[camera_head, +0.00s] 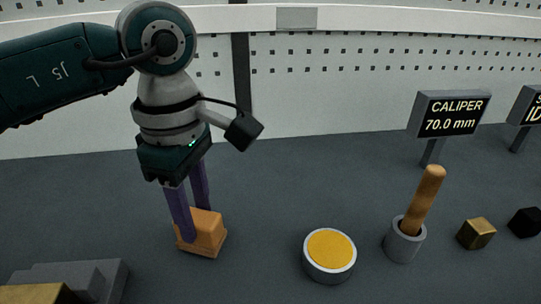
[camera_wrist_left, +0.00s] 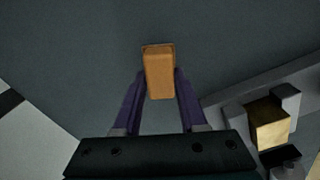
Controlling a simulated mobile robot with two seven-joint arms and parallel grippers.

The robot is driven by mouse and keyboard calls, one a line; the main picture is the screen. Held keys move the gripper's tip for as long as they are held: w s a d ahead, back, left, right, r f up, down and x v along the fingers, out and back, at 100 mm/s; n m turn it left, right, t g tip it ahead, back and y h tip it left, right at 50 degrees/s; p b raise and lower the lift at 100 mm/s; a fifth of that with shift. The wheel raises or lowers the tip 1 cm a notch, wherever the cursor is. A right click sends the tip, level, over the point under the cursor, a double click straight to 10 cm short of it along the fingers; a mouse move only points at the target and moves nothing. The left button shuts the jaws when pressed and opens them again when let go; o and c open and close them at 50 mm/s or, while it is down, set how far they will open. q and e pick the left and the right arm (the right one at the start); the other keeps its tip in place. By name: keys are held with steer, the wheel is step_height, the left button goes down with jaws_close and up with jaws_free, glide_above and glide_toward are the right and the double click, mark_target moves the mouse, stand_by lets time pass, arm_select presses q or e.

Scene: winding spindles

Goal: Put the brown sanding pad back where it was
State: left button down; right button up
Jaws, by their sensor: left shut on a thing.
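The brown sanding pad (camera_head: 205,236) is an orange-brown block at the left of the surface in the head view. My left gripper (camera_head: 190,222) points down with its purple fingers around the pad and is shut on it. In the left wrist view the pad (camera_wrist_left: 159,72) sits between the tips of the two fingers of the left gripper (camera_wrist_left: 160,95). The pad appears at or very near the surface; I cannot tell whether it touches. My right gripper is not in view.
A round tin with a yellow top (camera_head: 330,252) stands to the right. Beyond it are a grey cup (camera_head: 404,242) with a wooden handle (camera_head: 425,198), a brass cube (camera_head: 476,233) and a black cube (camera_head: 525,222). A caliper sign (camera_head: 450,114) stands behind. A grey stepped block (camera_head: 98,277) is front left.

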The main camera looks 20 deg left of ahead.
mark_target(196, 217)
arm_select(q)
steer(key=shift+f, duration=0.4)
steer(key=shift+f, duration=0.15)
steer(key=shift+c, duration=2.3)
jaws_free()
step_height(196, 217, up, 12)
steer(key=shift+r, duration=0.2)
